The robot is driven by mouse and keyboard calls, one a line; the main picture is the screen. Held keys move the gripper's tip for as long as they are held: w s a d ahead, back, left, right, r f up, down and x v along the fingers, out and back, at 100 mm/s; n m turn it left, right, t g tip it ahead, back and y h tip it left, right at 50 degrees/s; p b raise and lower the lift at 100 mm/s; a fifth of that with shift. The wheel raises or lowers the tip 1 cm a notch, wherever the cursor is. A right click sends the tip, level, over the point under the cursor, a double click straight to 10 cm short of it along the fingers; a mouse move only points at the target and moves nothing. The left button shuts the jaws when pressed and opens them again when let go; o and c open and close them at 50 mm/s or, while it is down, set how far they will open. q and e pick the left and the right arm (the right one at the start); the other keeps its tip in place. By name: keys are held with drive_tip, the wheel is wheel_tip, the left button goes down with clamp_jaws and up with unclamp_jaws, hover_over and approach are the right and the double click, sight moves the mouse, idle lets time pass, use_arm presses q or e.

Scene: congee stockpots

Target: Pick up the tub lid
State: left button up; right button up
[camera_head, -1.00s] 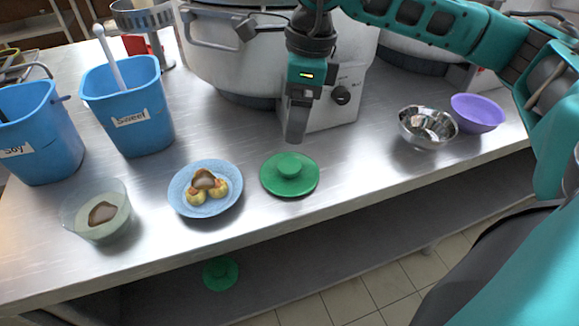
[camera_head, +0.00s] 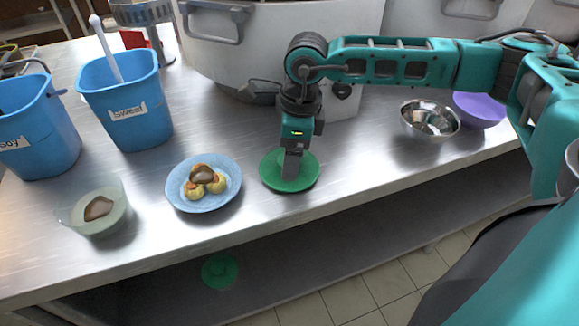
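The green round tub lid (camera_head: 306,181) lies flat on the steel counter, right of the blue plate. My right gripper (camera_head: 291,174) points down over the middle of the lid, its fingers at the lid's knob. The fingers and wrist hide the knob, so I cannot tell whether they are closed on it. A translucent tub (camera_head: 72,217) with brown contents stands open at the counter's front left. My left gripper is out of view.
A blue plate of food (camera_head: 177,187) sits left of the lid. Blue buckets (camera_head: 125,100) stand at the left, a large pot (camera_head: 265,45) behind. A steel bowl (camera_head: 430,119) and purple bowl (camera_head: 479,109) are at right. Another green round item (camera_head: 220,271) is on the lower shelf.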

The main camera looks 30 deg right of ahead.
drive_tip(key=shift+f, duration=0.3)
drive_tip(key=shift+c, duration=0.4)
drive_tip(key=c, duration=1)
drive_tip(key=shift+r, duration=0.1)
